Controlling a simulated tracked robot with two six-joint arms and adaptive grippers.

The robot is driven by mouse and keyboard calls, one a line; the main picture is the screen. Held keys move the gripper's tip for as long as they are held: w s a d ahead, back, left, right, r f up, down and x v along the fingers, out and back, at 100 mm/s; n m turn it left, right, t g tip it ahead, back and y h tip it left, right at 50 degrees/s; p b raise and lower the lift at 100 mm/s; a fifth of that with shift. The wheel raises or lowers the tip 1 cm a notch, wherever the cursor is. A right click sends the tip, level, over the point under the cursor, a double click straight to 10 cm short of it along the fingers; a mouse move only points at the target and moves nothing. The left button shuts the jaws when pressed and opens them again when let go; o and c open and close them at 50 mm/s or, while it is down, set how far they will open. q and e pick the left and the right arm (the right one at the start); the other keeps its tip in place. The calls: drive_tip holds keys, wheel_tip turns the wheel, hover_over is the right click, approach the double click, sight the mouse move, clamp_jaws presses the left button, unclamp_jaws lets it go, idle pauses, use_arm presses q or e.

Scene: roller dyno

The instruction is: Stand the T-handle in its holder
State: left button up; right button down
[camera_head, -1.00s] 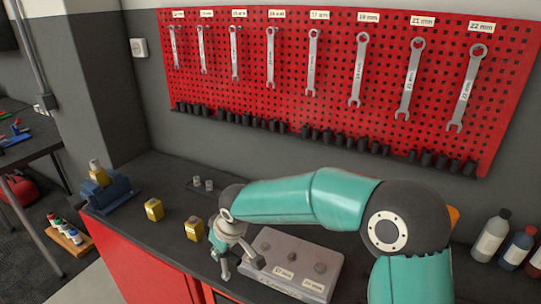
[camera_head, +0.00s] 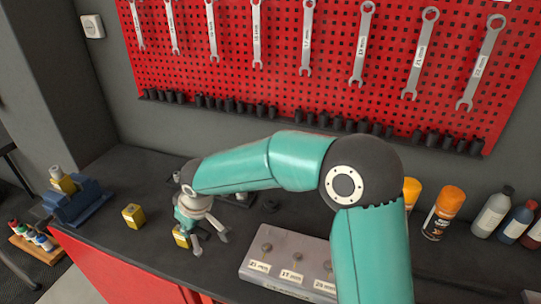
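I cannot make out the T-handle for sure. A grey block (camera_head: 290,249) on the dark bench carries labels reading 21 mm, 17 mm and 24 mm, with a small dark round piece by each label. I cannot tell whether it is the T-handle's holder; my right arm covers its right end. My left gripper is not in view.
Another yellow block (camera_head: 133,215) and a blue vise (camera_head: 78,203) stand to the left. A small dark round piece (camera_head: 271,206) lies behind the grey block. Orange cans (camera_head: 443,212) and bottles (camera_head: 492,213) stand at right. Wrenches hang on the red pegboard (camera_head: 225,75).

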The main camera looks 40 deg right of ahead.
drive_tip(key=w+d+r+n+y, duration=0.1)
drive_tip(key=d+r, duration=0.2)
drive_tip(key=d, duration=1.1)
drive_tip(key=w+d+r+n, duration=0.1)
drive_tip(key=d+r, duration=0.2)
drive_tip(key=d, duration=1.2)
wheel_tip(320, 180, down, 6)
drive_tip(key=b, duration=0.5)
drive_tip(key=shift+s+a, duration=0.15)
drive_tip(key=shift+r, duration=0.15)
drive_tip(key=shift+f, duration=0.2)
drive_tip(key=shift+f+b, duration=0.6)
drive_tip(key=shift+f, duration=0.2)
drive_tip(key=c, duration=0.6)
unclamp_jaws()
drive_tip(key=o, duration=0.6)
